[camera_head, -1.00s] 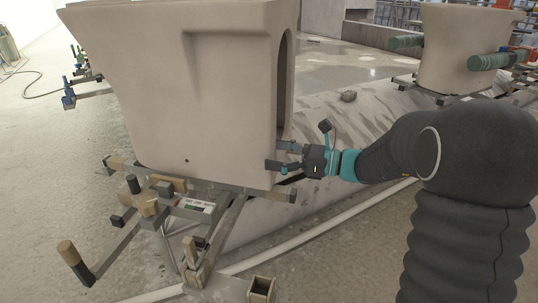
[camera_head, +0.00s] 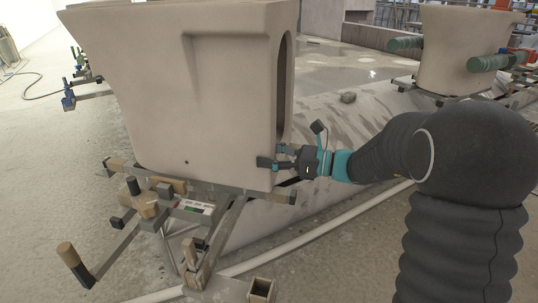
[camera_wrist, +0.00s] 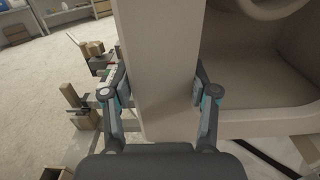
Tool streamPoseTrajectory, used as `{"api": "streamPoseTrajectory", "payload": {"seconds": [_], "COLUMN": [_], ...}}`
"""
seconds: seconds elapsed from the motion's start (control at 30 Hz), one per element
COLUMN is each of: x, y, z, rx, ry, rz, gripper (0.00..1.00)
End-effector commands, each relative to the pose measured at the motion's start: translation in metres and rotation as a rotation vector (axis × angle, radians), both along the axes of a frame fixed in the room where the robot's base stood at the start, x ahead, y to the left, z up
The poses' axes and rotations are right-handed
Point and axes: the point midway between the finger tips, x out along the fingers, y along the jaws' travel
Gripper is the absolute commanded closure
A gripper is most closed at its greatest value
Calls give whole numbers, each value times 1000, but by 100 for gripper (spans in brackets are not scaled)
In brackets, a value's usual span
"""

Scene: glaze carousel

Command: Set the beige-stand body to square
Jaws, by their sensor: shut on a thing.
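The beige-stand body (camera_head: 215,100) is a large pale, unglazed ceramic piece on a metal stand (camera_head: 228,215) with beige-tipped arms and handles. It fills the left half of the head view. My gripper (camera_head: 276,157) is at the lower right edge of the body, next to its tall slot opening. In the wrist view my gripper (camera_wrist: 160,92) has one finger on each side of a wall of the body (camera_wrist: 162,45), shut on it. The body's far side is hidden, and I cannot tell its exact angle to the stand.
A second ceramic body (camera_head: 458,50) with green-padded arms (camera_head: 406,43) stands at the back right. Blue-tipped clamps (camera_head: 69,100) show at the far left. A pale hose or curb (camera_head: 290,243) curves across the floor. Open floor lies at the left.

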Motion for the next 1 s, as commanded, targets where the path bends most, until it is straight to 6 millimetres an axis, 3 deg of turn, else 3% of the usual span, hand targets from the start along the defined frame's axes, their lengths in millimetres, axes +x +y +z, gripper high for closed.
{"api": "streamPoseTrajectory", "payload": {"seconds": [0.37, 0.4, 0.47, 0.83, 1.0], "x": [-1, -1, -1, -1, -4], "y": [-5, -5, -5, -6, -24], "z": [0, 0, 0, 0, 0], "rx": [-1, -1, -1, -1, 0], "ry": [0, 0, 0, 0, 0], "rz": [0, 0, 1, 0, -3], "gripper": [100, 31, 16, 16, 16]}}
